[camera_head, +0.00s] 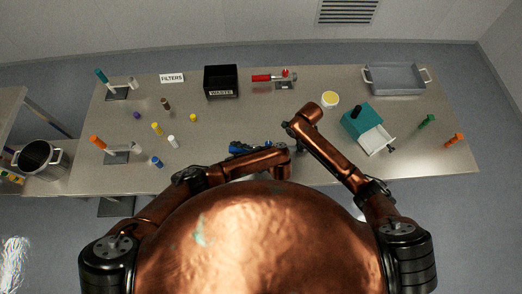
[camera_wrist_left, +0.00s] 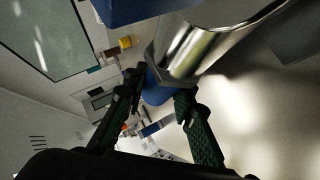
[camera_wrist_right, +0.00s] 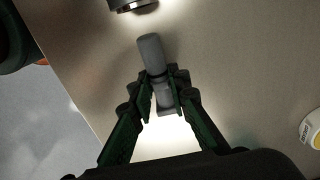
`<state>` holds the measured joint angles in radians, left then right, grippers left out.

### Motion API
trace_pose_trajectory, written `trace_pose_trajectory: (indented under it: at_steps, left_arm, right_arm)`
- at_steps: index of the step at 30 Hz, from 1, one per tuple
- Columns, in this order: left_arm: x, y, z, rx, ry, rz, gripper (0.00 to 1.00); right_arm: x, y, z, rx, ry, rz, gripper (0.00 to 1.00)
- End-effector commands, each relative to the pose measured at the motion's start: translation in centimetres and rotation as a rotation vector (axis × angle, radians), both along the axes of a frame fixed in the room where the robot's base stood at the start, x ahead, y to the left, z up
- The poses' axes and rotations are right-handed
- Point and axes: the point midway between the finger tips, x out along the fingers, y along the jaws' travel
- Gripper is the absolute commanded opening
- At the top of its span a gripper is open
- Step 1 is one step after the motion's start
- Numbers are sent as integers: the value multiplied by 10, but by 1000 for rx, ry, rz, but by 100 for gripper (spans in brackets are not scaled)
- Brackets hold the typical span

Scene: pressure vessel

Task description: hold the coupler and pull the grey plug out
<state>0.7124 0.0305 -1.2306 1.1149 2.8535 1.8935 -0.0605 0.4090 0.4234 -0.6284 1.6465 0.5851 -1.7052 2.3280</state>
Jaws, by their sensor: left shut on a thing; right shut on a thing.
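In the left wrist view, a shiny metal coupler (camera_wrist_left: 190,48) with a hexagonal rim and blue end ring (camera_wrist_left: 156,88) lies at the fingertips of my left gripper (camera_wrist_left: 161,86). That gripper is shut on the coupler. In the right wrist view, my right gripper (camera_wrist_right: 160,80) is shut on the grey plug (camera_wrist_right: 151,55), a short rounded cylinder. The plug is clear of the round metal end (camera_wrist_right: 132,4) at the top edge, with a gap between them. In the head view, my arms and copper body hide both grippers' fingertips.
A blue fixture (camera_head: 246,148) is at the table's front edge. A teal box with a white drawer (camera_head: 377,140) and a grey tray (camera_head: 366,87) are right. Several small caps lie left.

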Motion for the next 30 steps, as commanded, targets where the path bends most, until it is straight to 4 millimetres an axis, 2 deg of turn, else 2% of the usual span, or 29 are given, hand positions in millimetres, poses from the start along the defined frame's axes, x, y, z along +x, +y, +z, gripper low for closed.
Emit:
trace_pose_trajectory:
  at_steps: [30]
  left_arm:
    - [0,1,0,1,0,1,0]
  right_arm:
    - [1,1,76,2,-2,0,0]
